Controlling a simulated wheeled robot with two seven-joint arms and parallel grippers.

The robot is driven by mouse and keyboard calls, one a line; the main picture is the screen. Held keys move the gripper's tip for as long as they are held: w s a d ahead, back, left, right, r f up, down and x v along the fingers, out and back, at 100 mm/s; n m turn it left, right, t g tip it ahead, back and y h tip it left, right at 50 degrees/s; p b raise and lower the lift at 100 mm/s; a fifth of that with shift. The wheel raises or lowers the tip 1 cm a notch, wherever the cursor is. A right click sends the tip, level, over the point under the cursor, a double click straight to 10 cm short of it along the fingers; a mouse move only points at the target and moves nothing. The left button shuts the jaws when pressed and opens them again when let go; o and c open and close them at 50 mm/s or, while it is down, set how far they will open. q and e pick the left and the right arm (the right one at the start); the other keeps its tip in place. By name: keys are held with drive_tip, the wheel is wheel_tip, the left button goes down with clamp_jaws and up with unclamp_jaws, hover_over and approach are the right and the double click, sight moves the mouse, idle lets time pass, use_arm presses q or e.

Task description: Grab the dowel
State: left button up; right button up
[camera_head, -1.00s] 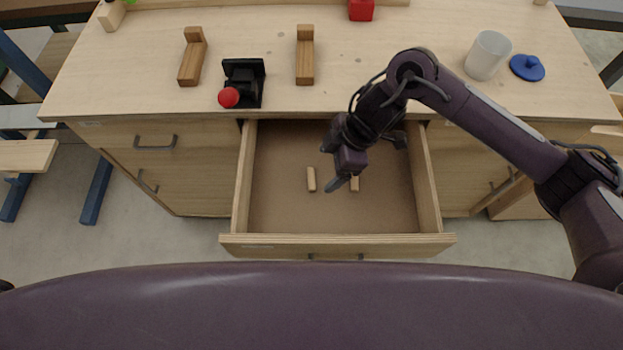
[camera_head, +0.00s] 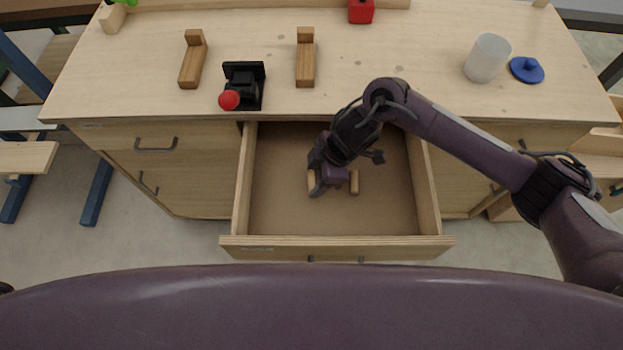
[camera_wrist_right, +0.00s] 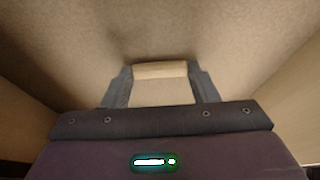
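Two short light wooden dowels lie in the open drawer (camera_head: 290,215). The left dowel (camera_head: 311,181) is partly hidden by my right gripper; the right dowel (camera_head: 354,182) lies just to the right of the hand. My right gripper (camera_head: 315,180) is low in the drawer at the left dowel. In the right wrist view, a dowel (camera_wrist_right: 160,70) lies crosswise between the fingertips of the right gripper (camera_wrist_right: 161,80). The fingers are wide apart, one near each end of it; whether they touch it is unclear. My left gripper is not in view.
The drawer's side walls and front edge surround the hand. On the table above are two wooden L-shaped pieces (camera_head: 305,65), a black device with a red ball (camera_head: 229,100), a white cup (camera_head: 487,58), a blue lid (camera_head: 527,69) and a red block (camera_head: 361,11).

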drive_tip(key=shift+c, duration=1.2)
